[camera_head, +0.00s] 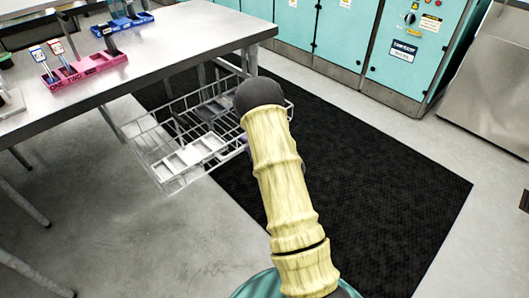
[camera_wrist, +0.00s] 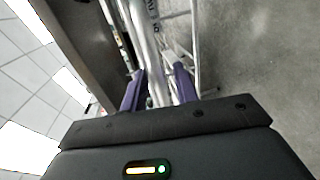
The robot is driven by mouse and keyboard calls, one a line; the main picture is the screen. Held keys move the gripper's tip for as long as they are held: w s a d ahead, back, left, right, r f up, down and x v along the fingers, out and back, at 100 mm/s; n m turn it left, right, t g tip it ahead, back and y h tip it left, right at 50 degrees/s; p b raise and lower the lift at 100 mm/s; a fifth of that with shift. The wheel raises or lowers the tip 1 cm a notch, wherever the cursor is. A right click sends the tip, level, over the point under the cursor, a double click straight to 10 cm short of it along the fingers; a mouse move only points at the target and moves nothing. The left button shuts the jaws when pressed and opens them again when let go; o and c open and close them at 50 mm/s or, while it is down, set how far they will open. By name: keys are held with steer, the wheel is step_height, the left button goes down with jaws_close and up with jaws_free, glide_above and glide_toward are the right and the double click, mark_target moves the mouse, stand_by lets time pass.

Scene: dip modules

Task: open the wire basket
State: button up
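The wire basket (camera_head: 178,139) is a silver wire-frame drawer under the table. It stands out past the table's front edge, and its inside with pale, flat items (camera_head: 192,153) shows from above. My gripper is hidden behind my arm at the basket's right end in the head view; a bit of purple shows beside the arm. In the wrist view, my gripper's purple fingers (camera_wrist: 158,84) stand close on either side of a thick silver bar (camera_wrist: 146,45) of the basket and appear shut on it. Exact finger contact is hard to see.
The metal table (camera_head: 150,62) is above and left of the basket, with a pink rack (camera_head: 85,70) and a blue rack (camera_head: 122,24) on top. A black mat (camera_head: 375,190) covers clear floor to the right. Teal cabinets (camera_head: 340,35) stand at the back.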

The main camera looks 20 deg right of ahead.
steer(key=p+v, duration=0.1)
steer(key=v, duration=1.6)
steer(key=w+a+r+m+g+h, duration=0.2)
steer(key=w+m+g+h, duration=0.15)
steer(key=m, duration=0.35)
steer(key=s+a+r+m+g+h, duration=0.1)
steer(key=s+a+r+m+g, duration=0.25)
steer(key=s+a+m, duration=0.4)
steer(key=s+a+r+m+g, duration=0.3)
steer(key=s+a+m+g, duration=0.25)
steer(key=s+m, duration=0.2)
steer(key=w+p+v, duration=0.2)
steer(key=p+v, duration=1.1)
steer(key=w+r+p+v, duration=0.1)
steer(key=w+p+v, duration=0.2)
steer(key=p+v, duration=1)
steer(key=shift+s+a+p, duration=0.25)
steer(key=shift+a+p, duration=0.3)
steer(key=shift+p, duration=0.05)
